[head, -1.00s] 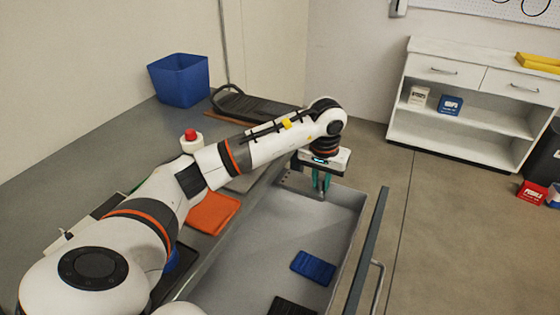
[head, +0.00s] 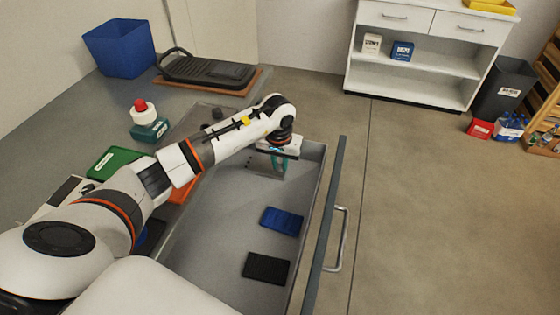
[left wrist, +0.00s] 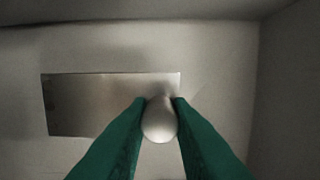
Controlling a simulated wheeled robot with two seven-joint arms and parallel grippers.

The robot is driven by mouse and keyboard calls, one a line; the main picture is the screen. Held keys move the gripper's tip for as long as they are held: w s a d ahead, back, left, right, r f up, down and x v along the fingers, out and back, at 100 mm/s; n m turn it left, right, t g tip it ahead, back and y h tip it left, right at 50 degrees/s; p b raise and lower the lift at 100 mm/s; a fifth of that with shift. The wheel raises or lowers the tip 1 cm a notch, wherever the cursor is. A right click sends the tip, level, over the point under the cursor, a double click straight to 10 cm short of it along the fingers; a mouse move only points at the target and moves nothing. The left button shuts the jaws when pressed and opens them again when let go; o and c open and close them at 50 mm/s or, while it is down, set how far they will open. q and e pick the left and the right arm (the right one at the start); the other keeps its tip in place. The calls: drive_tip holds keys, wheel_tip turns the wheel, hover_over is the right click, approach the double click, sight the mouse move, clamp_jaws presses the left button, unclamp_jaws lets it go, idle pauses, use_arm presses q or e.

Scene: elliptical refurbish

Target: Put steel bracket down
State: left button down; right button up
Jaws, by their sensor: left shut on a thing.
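My left gripper (head: 279,165) reaches down into the far end of an open grey drawer (head: 225,245). Its green fingers (left wrist: 160,122) are shut on the steel bracket. In the left wrist view the bracket is a flat metal plate (left wrist: 88,105) reaching left from the fingers, with a rounded grey part between the fingertips. In the head view the bracket (head: 256,166) shows only in part beside the fingers, inside the drawer's far end. I cannot tell whether it touches the drawer floor. My right gripper is not in view.
A blue pad (head: 282,221) and a black pad (head: 266,267) lie nearer in the drawer, with bare floor around them. The drawer front (head: 330,215) with its handle is at the right. The worktop holds a red-capped bottle (head: 142,112) and a blue bin (head: 120,48).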

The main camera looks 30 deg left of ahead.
use_arm(q)
drive_tip(key=c, duration=1.3)
unclamp_jaws()
wheel_tip(320, 180, up, 12)
drive_tip(key=s, duration=0.1)
drive_tip(key=shift+s+d, duration=0.2)
